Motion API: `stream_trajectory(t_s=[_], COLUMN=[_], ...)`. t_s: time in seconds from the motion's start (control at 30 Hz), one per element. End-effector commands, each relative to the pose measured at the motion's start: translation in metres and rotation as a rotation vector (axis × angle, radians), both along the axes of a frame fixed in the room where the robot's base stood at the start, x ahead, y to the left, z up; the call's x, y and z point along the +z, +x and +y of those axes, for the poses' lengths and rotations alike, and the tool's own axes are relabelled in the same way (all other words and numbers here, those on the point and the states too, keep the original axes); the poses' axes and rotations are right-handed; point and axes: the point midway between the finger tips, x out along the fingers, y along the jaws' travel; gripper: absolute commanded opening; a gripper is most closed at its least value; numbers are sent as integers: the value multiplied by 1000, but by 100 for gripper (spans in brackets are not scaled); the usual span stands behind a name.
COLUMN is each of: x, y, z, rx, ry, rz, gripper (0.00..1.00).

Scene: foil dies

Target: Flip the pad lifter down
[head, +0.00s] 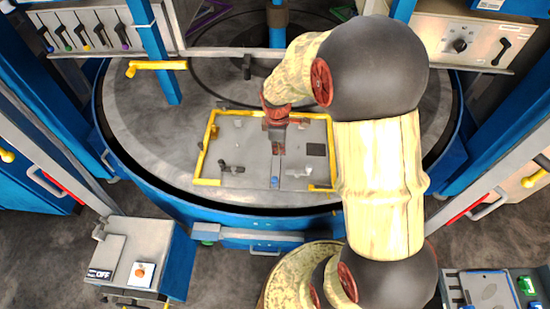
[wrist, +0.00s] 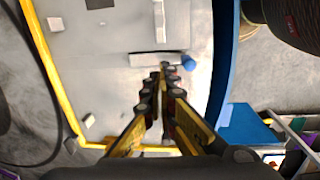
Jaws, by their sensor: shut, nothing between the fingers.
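A narrow grey bar with a blue knob at its end, which may be the pad lifter, lies on the grey plate (head: 245,150). The blue knob (head: 275,181) shows near the plate's front edge in the head view. In the wrist view the bar (wrist: 146,59) runs left to right, with the blue knob (wrist: 188,63) at its right end. My gripper (head: 278,149) is shut and empty over the plate's middle, pointing down. In the wrist view its fingertips (wrist: 165,68) overlap the bar's lower edge near the knob. I cannot tell whether they touch it.
A yellow frame (head: 209,140) edges the plate on the round table (head: 145,125). A black lever (head: 231,168), a grey block (head: 298,173) and a dark pad (head: 316,149) sit on the plate. Blue posts stand around the table. A switch box (head: 140,255) stands front left.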

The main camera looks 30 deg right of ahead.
Motion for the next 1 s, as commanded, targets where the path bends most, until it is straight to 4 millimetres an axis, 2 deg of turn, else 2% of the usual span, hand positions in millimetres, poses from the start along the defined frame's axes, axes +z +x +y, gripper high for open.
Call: stream_trajectory(t_s=[0.07, 0.2, 0.4, 0.77, 0.87, 1.0], x=[4, -6, -12, -14, -23, -46], y=[-5, -9, -1, -1, -1, 1], z=[-1, 1, 1, 1, 0, -1], rx=[-2, 9, 29, 31, 31, 32], ry=[7, 17, 10, 10, 11, 11], rz=[12, 6, -40, -39, -36, -35], gripper=[0, 0, 0, 0, 0, 0])
